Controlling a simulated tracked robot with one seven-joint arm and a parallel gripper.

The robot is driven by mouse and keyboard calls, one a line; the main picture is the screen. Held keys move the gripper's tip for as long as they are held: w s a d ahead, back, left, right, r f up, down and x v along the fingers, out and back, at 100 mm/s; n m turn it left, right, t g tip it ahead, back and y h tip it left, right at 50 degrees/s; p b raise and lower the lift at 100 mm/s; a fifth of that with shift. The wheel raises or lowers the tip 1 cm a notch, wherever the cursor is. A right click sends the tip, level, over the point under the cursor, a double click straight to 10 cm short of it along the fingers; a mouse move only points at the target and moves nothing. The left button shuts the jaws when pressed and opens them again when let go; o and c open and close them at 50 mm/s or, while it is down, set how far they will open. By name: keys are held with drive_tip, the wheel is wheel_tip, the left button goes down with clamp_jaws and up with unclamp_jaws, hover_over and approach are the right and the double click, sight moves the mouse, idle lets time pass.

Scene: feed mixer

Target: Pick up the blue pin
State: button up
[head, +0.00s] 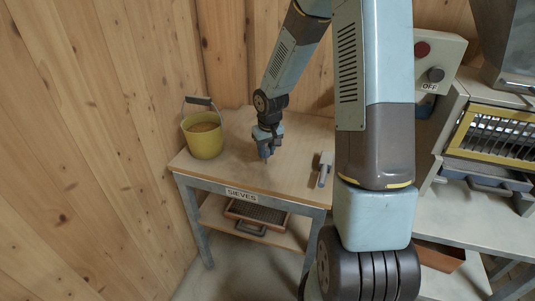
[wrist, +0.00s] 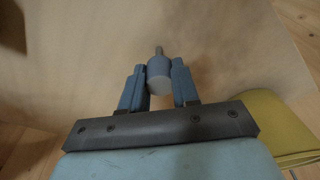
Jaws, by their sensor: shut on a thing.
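My gripper (head: 266,152) points down over the wooden table top of the stand marked SIEVES (head: 240,171). In the wrist view its two blue-grey fingers (wrist: 159,89) are shut on the blue pin (wrist: 158,68). The pin is a grey-blue cylinder with a thin grey stem at its far end. In the head view the fingers hide most of the pin. I cannot tell whether the pin touches the table.
A yellow bucket (head: 204,144) with its handle up stands left of my gripper. A small grey tool (head: 323,170) lies to the right. A sieve (head: 256,215) is on the shelf below. A control box marked OFF (head: 431,85) stands further right, beside a machine with a yellow-framed grille (head: 484,148).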

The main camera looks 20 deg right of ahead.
clamp_jaws()
drive_tip(key=shift+r, duration=0.15)
